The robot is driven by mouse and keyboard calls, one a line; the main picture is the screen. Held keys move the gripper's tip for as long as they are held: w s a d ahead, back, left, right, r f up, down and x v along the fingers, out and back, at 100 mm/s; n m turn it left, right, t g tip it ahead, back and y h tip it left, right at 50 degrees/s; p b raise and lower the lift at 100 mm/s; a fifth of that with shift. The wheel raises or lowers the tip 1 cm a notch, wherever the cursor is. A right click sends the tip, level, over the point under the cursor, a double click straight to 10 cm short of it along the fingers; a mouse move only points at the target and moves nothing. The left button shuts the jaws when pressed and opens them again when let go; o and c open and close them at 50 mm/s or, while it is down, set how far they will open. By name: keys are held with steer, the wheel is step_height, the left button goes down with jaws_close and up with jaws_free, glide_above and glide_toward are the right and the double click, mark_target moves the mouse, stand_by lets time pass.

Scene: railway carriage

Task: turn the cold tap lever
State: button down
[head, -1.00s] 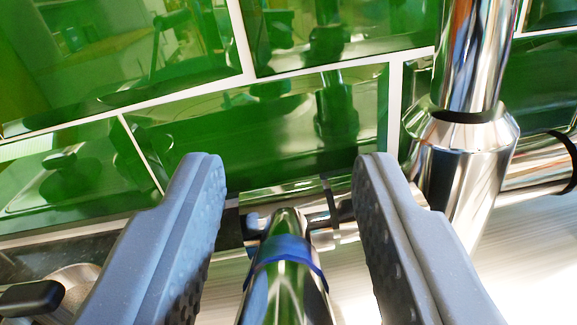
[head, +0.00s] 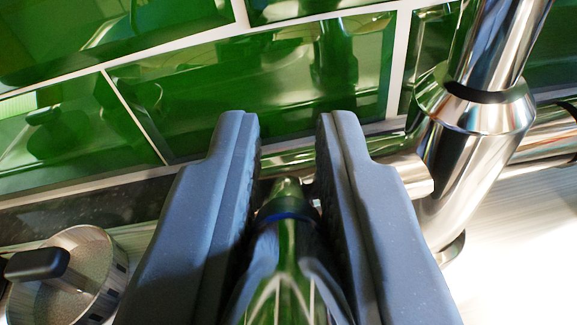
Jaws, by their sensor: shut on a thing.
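The cold tap lever (head: 287,262) is a shiny chrome lever with a blue band, low in the middle of the head view. It mirrors the green tiles. My gripper (head: 288,130) has its two grey fingers on either side of the lever and is shut on it. The fingertips reach past the lever's far end. The contact faces and the lower part of the lever are partly hidden by the fingers. The chrome tap body (head: 470,150) stands to the right of the right finger, apart from it.
Glossy green tiles (head: 250,80) with white joints form the wall close behind the fingertips. A round metal pot lid or similar thing with a black knob (head: 85,275) lies at lower left. A pale worktop (head: 520,240) is bare at lower right.

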steer(key=shift+w+r+g+p, duration=0.45)
steer(key=shift+g+p, duration=0.35)
steer(key=shift+p, duration=0.3)
steer(key=shift+g+p, duration=0.35)
steer(key=shift+g, duration=0.15)
steer(key=c, duration=1.4)
jaws_free()
steer(key=shift+w, duration=0.1)
steer(key=shift+f, duration=0.1)
steer(key=p+v, duration=0.1)
steer(key=v, duration=1.2)
steer(key=shift+s+d, duration=0.1)
steer(key=shift+s, duration=0.3)
